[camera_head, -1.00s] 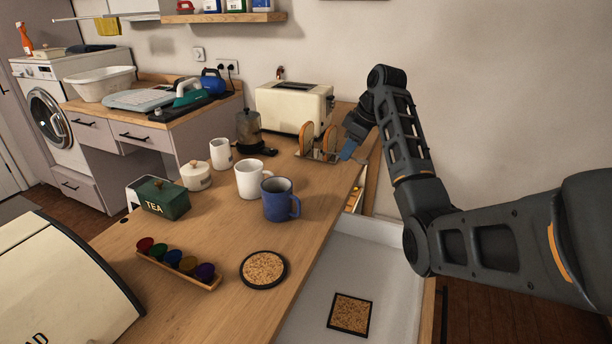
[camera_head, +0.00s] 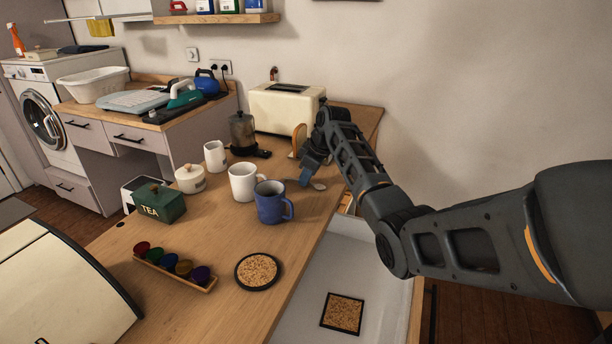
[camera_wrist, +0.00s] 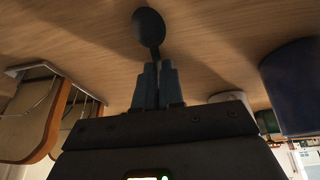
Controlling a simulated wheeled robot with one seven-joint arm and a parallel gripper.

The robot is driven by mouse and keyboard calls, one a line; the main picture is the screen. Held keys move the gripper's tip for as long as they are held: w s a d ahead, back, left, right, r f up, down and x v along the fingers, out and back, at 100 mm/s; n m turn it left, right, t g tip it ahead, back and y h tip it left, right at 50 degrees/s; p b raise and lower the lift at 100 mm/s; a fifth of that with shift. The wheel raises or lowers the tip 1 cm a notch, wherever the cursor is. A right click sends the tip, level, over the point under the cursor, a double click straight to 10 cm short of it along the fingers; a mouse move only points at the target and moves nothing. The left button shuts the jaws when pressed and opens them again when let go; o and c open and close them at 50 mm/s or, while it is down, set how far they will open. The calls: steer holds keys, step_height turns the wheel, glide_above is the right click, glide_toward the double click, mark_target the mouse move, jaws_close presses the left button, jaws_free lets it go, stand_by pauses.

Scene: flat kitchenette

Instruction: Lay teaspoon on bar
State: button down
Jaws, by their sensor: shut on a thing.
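The teaspoon is held between the fingers of my gripper (camera_head: 309,174), which is shut on its handle. The spoon's bowl (camera_head: 319,185) shows just right of the fingertips, close over the wooden bar (camera_head: 215,265). In the wrist view the teaspoon's dark bowl (camera_wrist: 148,26) sticks out beyond the closed fingers (camera_wrist: 158,80), with the wood surface behind it. I cannot tell whether the spoon touches the bar. The rest of the handle is hidden by the fingers.
A blue mug (camera_head: 269,203) stands left of and nearer than my gripper; a white mug (camera_head: 242,182) is beside it. A toast rack with bread (camera_wrist: 35,120) and a toaster (camera_head: 283,108) stand close behind. A round cork coaster (camera_head: 257,271) lies nearer, with bare wood around it.

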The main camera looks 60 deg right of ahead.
steer(key=shift+f, duration=0.2)
steer(key=c, duration=1.3)
jaws_free()
steer(key=shift+o, duration=0.2)
steer(key=b+v, duration=0.1)
steer(key=v, duration=1.1)
steer(key=shift+r, duration=0.25)
